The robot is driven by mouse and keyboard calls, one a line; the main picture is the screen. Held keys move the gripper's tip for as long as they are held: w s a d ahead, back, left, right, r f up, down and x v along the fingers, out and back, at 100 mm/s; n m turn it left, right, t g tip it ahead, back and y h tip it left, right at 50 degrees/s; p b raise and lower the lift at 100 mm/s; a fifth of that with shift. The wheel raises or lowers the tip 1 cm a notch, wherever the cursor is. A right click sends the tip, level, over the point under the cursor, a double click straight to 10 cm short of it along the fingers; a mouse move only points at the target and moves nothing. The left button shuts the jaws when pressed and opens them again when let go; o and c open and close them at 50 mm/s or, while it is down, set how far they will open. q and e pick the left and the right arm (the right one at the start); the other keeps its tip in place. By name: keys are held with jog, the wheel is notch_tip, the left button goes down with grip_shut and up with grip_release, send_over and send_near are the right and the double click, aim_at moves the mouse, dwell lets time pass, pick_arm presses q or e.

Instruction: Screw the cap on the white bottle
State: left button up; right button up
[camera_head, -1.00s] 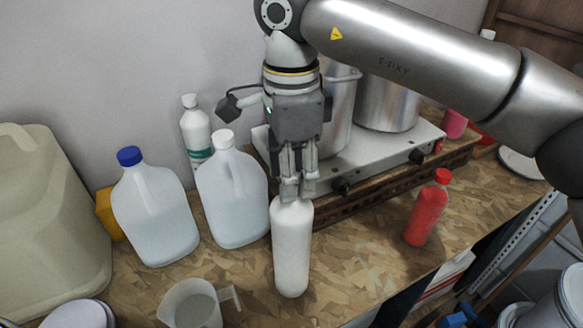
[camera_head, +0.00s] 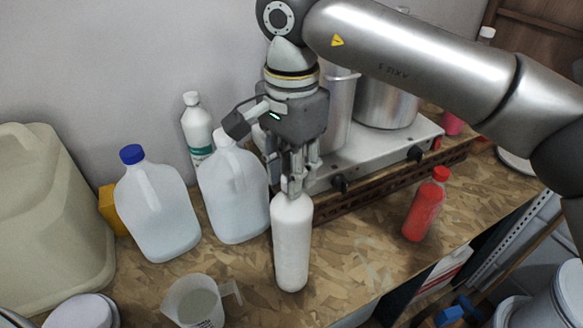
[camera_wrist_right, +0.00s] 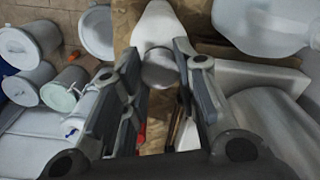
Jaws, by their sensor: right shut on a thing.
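The white bottle (camera_head: 292,245) stands upright on the worktop, below my right gripper (camera_head: 293,188). My right gripper points down and its fingers are shut on the cap at the bottle's top. In the head view the fingers hide the cap. In the right wrist view a round greyish-white cap (camera_wrist_right: 160,68) shows between and beyond the fingers (camera_wrist_right: 163,75), in line with a white body that looks like the bottle (camera_wrist_right: 157,25). How far the cap is threaded cannot be told. My left gripper is not in view.
A white-capped jug (camera_head: 235,195) and a blue-capped jug (camera_head: 158,215) stand to the left. A measuring jug (camera_head: 195,303) is at front left. A hotplate (camera_head: 385,160) with metal pots is behind. A red bottle (camera_head: 425,210) stands right, with bare worktop (camera_head: 355,240) between.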

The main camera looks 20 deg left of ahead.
jog(key=shift+f, duration=0.15)
jog(key=shift+f+m+b, duration=0.1)
jog(key=shift+m+b, duration=0.55)
jog(key=shift+m, duration=0.35)
jog(key=m+b, duration=0.1)
jog(key=m, duration=0.2)
jog(key=shift+m, duration=0.4)
jog(key=shift+f+m+b, duration=0.1)
jog(key=shift+m+b, duration=0.6)
jog(key=shift+m, duration=0.5)
jog(key=shift+m+b, duration=0.35)
jog(key=shift+m, duration=0.75)
jog(key=shift+s+m, duration=0.1)
jog(key=shift+m, duration=0.5)
